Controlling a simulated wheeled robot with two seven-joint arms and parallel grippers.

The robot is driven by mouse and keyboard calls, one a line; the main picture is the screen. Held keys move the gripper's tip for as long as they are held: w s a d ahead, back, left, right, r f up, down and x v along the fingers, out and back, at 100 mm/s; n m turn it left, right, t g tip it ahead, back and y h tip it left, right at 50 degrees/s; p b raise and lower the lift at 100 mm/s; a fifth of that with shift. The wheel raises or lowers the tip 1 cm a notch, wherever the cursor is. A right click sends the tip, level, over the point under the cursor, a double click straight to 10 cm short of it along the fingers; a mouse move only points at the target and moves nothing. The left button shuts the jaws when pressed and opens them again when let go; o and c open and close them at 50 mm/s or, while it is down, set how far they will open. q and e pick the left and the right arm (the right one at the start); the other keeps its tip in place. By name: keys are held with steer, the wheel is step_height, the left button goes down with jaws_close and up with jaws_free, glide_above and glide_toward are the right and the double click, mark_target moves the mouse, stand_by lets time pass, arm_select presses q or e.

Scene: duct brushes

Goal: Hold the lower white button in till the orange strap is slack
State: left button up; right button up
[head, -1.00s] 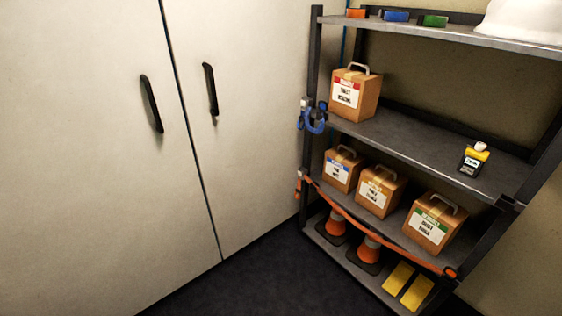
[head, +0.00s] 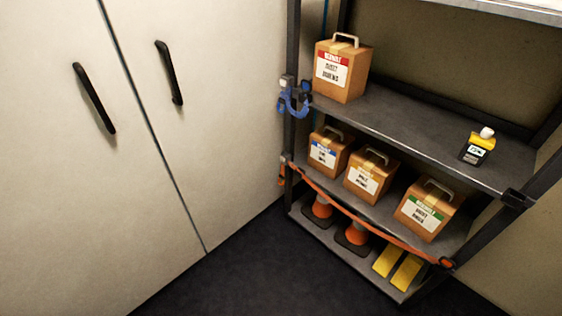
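The orange strap (head: 352,214) runs across the front of the shelf rack, just below the middle row of boxes. Higher on the same post is a blue clamp-like device (head: 295,98) with another whitish piece (head: 287,81) on top. Neither of my grippers is in view.
A red-labelled box (head: 341,70) and a yellow-black bottle (head: 478,147) stand on the upper visible shelf. White cabinet doors (head: 60,200) fill the left. The dark floor is clear.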

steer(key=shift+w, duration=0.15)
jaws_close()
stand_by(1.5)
